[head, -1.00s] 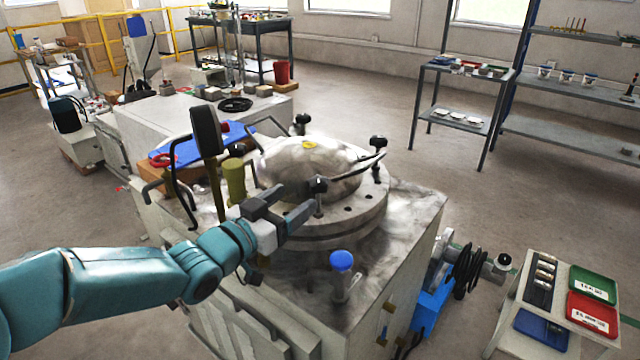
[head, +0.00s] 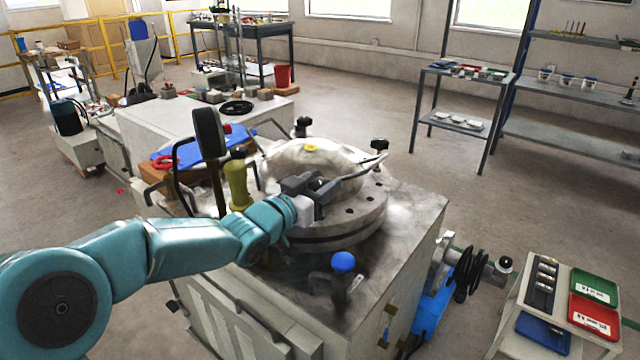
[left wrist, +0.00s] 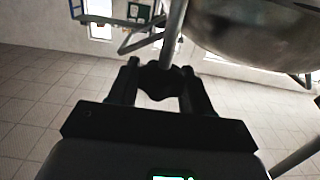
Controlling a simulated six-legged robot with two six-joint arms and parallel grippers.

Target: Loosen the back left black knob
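In the head view my left gripper (head: 325,187) reaches in from the left over the front rim of the round flange. In the left wrist view its fingers stand on either side of a black lobed knob (left wrist: 163,80) on a metal rod. Little or no gap shows between knob and fingers; I cannot tell whether they clamp it. In the head view that knob is mostly hidden by the gripper. Another black knob (head: 302,122) stands at the flange's back, and one (head: 379,144) at its right. My right gripper is out of view.
A domed grey metal lid (head: 290,158) sits on the flange (head: 345,228). A blue-capped fitting (head: 343,262) stands in front. A dark upright panel (head: 209,132) and an olive cylinder (head: 237,182) stand close to my left arm.

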